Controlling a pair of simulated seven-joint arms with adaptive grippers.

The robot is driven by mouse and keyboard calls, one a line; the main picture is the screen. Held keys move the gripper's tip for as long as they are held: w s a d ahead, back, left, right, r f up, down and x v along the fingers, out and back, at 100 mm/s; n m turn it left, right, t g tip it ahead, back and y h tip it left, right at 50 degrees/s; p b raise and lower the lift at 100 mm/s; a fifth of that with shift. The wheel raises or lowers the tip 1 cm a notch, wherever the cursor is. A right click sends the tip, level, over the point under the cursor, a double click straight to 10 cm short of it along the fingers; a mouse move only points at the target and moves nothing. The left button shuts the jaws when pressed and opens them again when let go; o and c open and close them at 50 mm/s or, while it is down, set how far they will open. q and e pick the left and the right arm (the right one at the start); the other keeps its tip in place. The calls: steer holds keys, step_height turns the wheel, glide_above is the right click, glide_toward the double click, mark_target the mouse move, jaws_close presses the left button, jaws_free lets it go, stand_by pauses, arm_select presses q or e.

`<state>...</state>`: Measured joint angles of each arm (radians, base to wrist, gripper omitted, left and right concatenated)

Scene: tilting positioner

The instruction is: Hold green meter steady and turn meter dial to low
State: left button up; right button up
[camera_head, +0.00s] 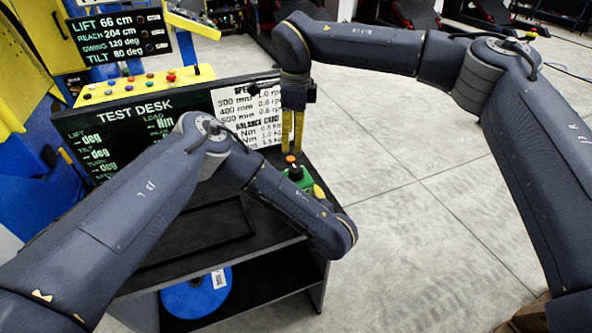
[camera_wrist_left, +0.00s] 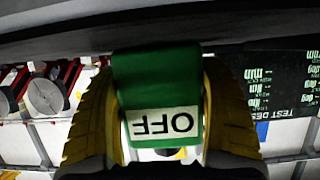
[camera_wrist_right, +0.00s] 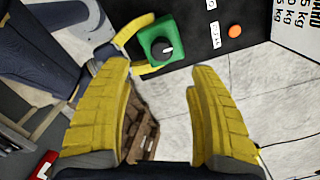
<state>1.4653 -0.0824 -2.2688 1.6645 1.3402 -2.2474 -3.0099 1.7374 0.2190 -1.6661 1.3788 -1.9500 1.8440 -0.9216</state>
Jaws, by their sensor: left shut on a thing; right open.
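The green meter (camera_head: 297,177) stands at the right end of the black desk. My left gripper (camera_wrist_left: 152,100) is shut on the meter, one yellow finger on each side. An upside-down OFF label (camera_wrist_left: 161,123) shows on the meter's face in the left wrist view. In the right wrist view the green meter (camera_wrist_right: 176,33) carries a round dark dial (camera_wrist_right: 161,49) with a pale pointer mark. My right gripper (camera_wrist_right: 160,80) is open and empty. Its fingers point down above the desk near the meter in the head view (camera_head: 292,145). The dial's setting cannot be read.
An orange button (camera_wrist_right: 235,31) and small white labels lie beside the meter. The TEST DESK board (camera_head: 135,125) and a white chart (camera_head: 250,112) stand behind. A blue disc (camera_head: 197,292) lies on the lower shelf. Open floor (camera_head: 420,220) is to the right.

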mark_target(296, 168)
steer(key=f, duration=1.1)
steer(key=shift+w+d+f, duration=0.1)
steer(key=shift+d+f, duration=0.15)
steer(key=shift+f, duration=0.15)
jaws_close()
